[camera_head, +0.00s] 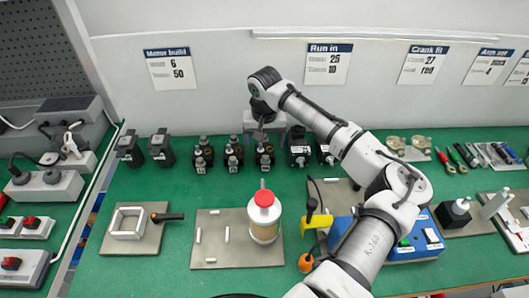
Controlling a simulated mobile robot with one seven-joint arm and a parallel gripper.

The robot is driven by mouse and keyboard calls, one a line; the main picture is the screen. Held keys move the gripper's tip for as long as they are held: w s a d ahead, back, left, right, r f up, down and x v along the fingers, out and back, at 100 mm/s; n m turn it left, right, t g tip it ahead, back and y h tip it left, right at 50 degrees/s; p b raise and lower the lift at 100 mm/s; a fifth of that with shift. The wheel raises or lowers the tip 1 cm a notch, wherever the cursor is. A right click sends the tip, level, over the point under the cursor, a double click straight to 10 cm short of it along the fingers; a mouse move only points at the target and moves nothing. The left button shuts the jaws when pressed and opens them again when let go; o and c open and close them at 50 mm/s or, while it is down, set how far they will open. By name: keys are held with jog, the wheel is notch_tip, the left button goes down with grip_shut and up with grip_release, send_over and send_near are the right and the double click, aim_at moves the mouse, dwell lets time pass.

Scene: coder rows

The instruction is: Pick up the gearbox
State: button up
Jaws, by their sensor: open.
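A row of small dark mechanical units stands on the green bench below the back wall; I cannot tell for sure which is the gearbox. Two plain black units (160,149) stand at the left of the row. Several units with round grey tops (204,156) stand in the middle, and black ones (298,148) stand to the right. My gripper (262,137) is open and points down over the middle unit below it (265,157). Its fingers are small and dark here, and I cannot tell whether they touch that unit.
A white jar with a red lid (264,217) stands on a beige board (210,252). A yellow tool (315,220) and a blue box (425,240) are near my arm. Another board (150,238) holds a white square frame (128,223). Hand tools (462,154) lie at the right. Green bench shows between boards.

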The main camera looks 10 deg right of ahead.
aim_at(265, 150)
jog(key=f, duration=0.2)
jog(key=f+p, duration=0.1)
jog(key=f, duration=0.2)
jog(key=shift+w+d+p, duration=0.1)
jog(key=shift+w+p, duration=0.1)
jog(key=shift+p, duration=0.1)
jog(key=c, duration=1.1)
jog(key=shift+r, duration=0.1)
